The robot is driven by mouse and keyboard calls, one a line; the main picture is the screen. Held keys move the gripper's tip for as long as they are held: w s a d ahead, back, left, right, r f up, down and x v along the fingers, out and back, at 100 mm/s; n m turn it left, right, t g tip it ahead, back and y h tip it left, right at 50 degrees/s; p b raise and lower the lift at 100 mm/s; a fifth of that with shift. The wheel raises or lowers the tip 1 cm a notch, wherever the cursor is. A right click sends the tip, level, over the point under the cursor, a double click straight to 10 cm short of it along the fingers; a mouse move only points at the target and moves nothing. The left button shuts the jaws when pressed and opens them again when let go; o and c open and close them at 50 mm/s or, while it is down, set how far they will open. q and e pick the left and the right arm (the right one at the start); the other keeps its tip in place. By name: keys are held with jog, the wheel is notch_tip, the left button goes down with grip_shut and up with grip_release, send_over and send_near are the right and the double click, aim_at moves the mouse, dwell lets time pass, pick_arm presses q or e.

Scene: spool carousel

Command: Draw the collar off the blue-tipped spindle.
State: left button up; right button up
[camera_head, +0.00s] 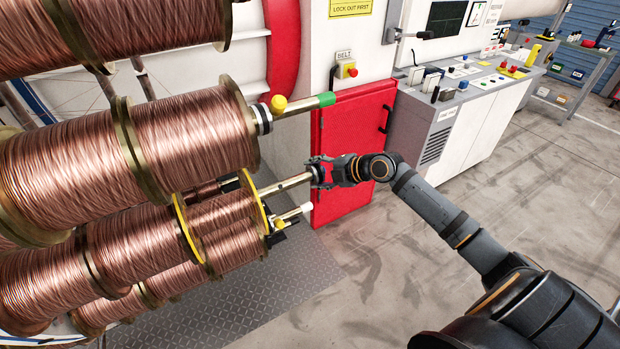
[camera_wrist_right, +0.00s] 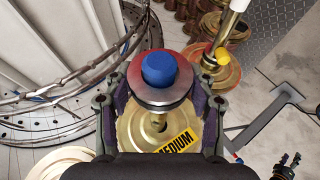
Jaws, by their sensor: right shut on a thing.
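In the right wrist view the blue tip (camera_wrist_right: 160,68) of the spindle faces the camera. The collar (camera_wrist_right: 150,101), a metallic ring, sits around the spindle just behind this tip. My right gripper (camera_wrist_right: 160,98) is shut on the collar, with one finger on each side. In the head view my right gripper (camera_head: 318,172) is at the outer end of the steel spindle (camera_head: 293,182), well clear of the yellow-rimmed spool (camera_head: 230,212); it hides the blue tip. A small dark pronged shape in the right wrist view's lower right corner may be my left gripper; its state is unclear.
A green-tipped spindle (camera_head: 326,99) with a yellow knob (camera_head: 278,104) sticks out above, and a white-tipped spindle (camera_head: 306,207) just below. A red cabinet door (camera_head: 345,130) stands behind my gripper. The floor (camera_head: 370,270) at front right is clear.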

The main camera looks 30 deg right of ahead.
jog(key=shift+d+b, duration=0.55)
jog(key=shift+d, duration=0.7)
jog(key=shift+d+r, duration=0.1)
jog(key=shift+d, duration=0.45)
jog(key=shift+w+d+b, duration=0.15)
jog(key=shift+d+b, duration=0.7)
jog(key=shift+d, duration=1.05)
